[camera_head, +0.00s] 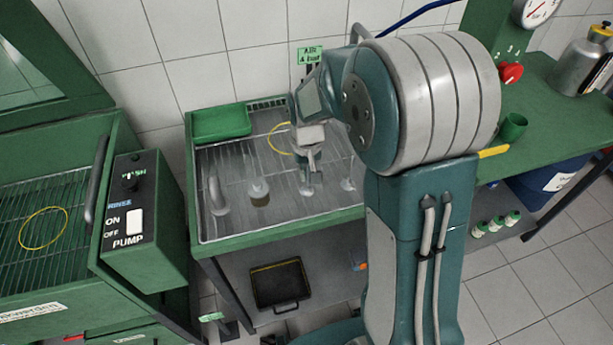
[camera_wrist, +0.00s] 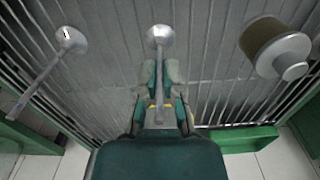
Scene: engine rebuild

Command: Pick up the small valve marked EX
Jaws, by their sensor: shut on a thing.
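My gripper (camera_wrist: 160,88) is shut on the stem of a grey metal valve (camera_wrist: 160,36) in the middle of the wrist view. The valve's round head points away from the gripper, and its stem runs back between the fingers. In the head view my gripper (camera_head: 310,160) is over the slatted tray, with the valve head (camera_head: 306,189) just below it. I cannot tell whether the head touches the tray. No EX marking is readable.
A brown and metal cylindrical part (camera_wrist: 272,45) stands to the right in the wrist view. A green bin (camera_head: 221,123) sits in the back left corner. The green-rimmed tray (camera_head: 222,245) borders the work area; a pump box (camera_head: 148,235) stands left.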

